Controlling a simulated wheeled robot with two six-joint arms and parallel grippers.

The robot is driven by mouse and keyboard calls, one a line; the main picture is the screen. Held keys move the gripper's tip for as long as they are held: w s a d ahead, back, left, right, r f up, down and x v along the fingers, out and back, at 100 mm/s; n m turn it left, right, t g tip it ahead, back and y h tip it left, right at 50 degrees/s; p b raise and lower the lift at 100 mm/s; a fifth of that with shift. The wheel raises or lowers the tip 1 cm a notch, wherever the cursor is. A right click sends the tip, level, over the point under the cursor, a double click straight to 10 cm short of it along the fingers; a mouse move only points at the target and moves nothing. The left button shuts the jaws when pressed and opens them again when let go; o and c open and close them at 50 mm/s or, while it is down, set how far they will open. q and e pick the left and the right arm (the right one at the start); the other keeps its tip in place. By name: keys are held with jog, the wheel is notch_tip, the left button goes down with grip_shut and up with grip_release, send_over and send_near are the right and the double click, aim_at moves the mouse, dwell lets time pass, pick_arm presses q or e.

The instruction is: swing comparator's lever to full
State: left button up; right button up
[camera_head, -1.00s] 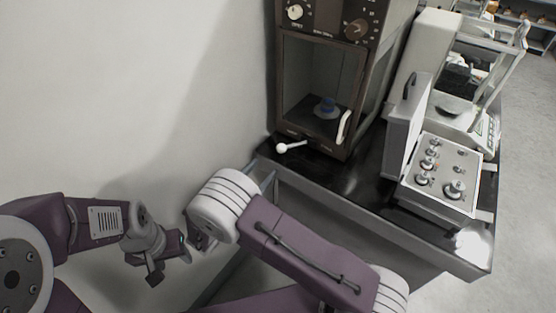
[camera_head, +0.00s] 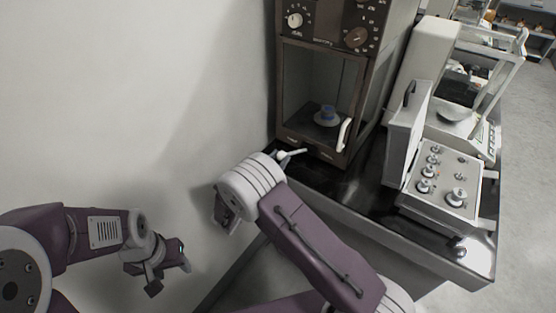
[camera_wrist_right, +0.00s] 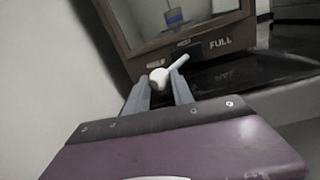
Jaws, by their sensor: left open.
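The comparator is a dark brown cabinet (camera_head: 284,95) with a glass-fronted chamber. Its white lever (camera_head: 295,153) sticks out low on the front, ball end pointing left. In the right wrist view the lever (camera_wrist_right: 178,64) slants down-left, with its ball near the HALF mark (camera_wrist_right: 156,64) and away from the FULL mark (camera_wrist_right: 220,43). My right gripper (camera_wrist_right: 161,82) has its two fingers apart, one on each side of the ball; firm contact is not visible. In the head view its fingers are mostly hidden behind my wrist. My left gripper (camera_head: 168,264) is open and empty, far left of the table.
A blue-and-white weight (camera_head: 327,116) sits inside the chamber. A white door handle (camera_head: 344,134) stands right of the lever. A pale wall (camera_head: 130,90) lies close on the left.

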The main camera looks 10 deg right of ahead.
grip_shut()
pick_arm(q)
jog(key=shift+d, duration=0.1)
pick_arm(e)
jog(key=shift+a, duration=0.1)
dwell(1.1)
